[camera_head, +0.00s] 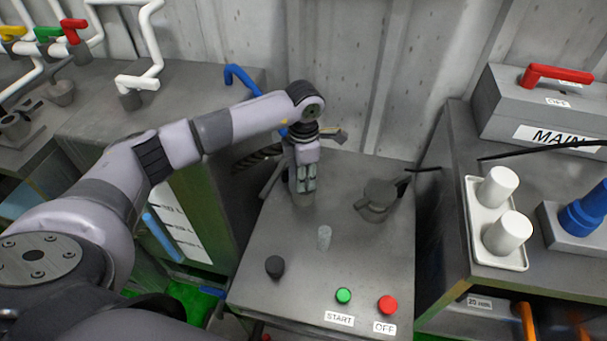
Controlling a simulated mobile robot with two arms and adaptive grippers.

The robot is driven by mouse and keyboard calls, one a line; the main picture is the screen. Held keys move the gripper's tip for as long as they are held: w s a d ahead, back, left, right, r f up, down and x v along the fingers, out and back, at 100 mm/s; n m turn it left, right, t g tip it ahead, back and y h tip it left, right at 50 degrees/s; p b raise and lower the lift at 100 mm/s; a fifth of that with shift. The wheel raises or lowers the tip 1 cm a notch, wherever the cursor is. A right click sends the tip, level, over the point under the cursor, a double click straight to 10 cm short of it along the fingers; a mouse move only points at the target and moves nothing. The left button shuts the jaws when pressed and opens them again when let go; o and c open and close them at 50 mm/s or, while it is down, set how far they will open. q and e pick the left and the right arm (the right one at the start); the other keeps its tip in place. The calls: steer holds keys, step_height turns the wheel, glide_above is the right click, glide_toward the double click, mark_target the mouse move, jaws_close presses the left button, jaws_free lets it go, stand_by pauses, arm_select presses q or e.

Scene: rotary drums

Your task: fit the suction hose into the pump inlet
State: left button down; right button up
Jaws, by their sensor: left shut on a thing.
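My left gripper (304,184) points down just above the back left of the grey bench top and is shut. A dark ribbed hose (258,156), which looks like the suction hose, runs up to it from the left. The hose's end is hidden by the gripper and wrist. A dark grey round fitting with a side spout (379,197) stands on the bench to the right of the gripper, apart from it. I cannot tell whether it is the pump inlet. My right gripper is not in view.
The bench top (300,268) carries a black knob (274,266), a small pale cylinder (324,238), a green START button (343,296) and a red OFF button (388,304). A blue pipe (242,76) bends behind my arm. White cylinders (497,188) stand on a right-hand tray.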

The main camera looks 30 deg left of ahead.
arm_select(q)
steer(key=shift+f, duration=0.35)
steer(key=c, duration=1.2)
jaws_free()
step_height(320, 180, up, 12)
steer(key=shift+r, duration=0.1)
